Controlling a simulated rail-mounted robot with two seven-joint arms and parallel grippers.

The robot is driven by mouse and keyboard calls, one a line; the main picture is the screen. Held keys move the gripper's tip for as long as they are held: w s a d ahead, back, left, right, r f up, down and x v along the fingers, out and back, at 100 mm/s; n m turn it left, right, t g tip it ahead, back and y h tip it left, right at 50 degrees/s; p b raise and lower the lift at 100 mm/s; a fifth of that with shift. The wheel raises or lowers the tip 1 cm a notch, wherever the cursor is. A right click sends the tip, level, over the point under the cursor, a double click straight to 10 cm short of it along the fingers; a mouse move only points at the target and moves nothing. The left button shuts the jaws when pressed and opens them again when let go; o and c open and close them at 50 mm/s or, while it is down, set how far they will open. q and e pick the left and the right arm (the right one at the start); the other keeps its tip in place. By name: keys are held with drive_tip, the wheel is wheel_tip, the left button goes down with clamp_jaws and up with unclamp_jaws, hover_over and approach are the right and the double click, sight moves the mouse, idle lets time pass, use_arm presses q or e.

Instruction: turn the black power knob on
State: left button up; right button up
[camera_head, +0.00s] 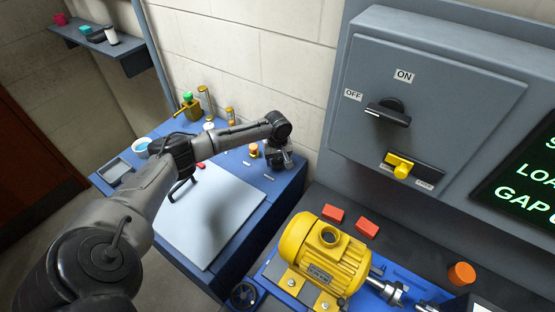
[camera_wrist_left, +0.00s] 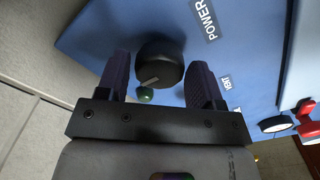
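The black power knob (camera_wrist_left: 160,62) shows in the left wrist view on a blue panel, beside a white-on-grey POWER label (camera_wrist_left: 204,18). A pale pointer line shows on the knob's lower left. My left gripper (camera_wrist_left: 159,66) is open, with one finger on each side of the knob; gaps show between knob and fingers. In the head view my left gripper (camera_head: 280,154) is at the back right of the blue bench, and the knob cannot be made out there. My right gripper is in neither view.
A small green light or button (camera_wrist_left: 146,95) sits close to the knob. In the head view a grey switch box (camera_head: 450,75) with a black OFF/ON handle (camera_head: 388,112) hangs at right. A yellow motor (camera_head: 318,258) stands below it. A pale plate (camera_head: 205,225) covers the bench's front.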

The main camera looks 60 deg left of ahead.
use_arm(q)
drive_tip(key=c, duration=0.6)
drive_tip(key=shift+r+m+p, duration=0.15)
drive_tip(key=shift+m+p, duration=0.15)
drive_tip(key=shift+p, duration=0.3)
drive_tip(key=m+p, duration=0.3)
drive_tip(key=shift+r+p, duration=0.1)
drive_tip(key=shift+p, duration=0.25)
drive_tip(key=m+p, duration=0.2)
drive_tip(key=shift+m, duration=0.4)
drive_tip(key=m+p, duration=0.1)
drive_tip(key=m, duration=0.1)
drive_tip(key=shift+m, duration=0.4)
drive_tip(key=m, duration=0.1)
drive_tip(key=m+p, duration=0.1)
drive_tip(key=shift+f+m, duration=0.2)
drive_tip(key=shift+m, duration=0.1)
drive_tip(key=m, duration=0.2)
drive_tip(key=shift+m, duration=2.2)
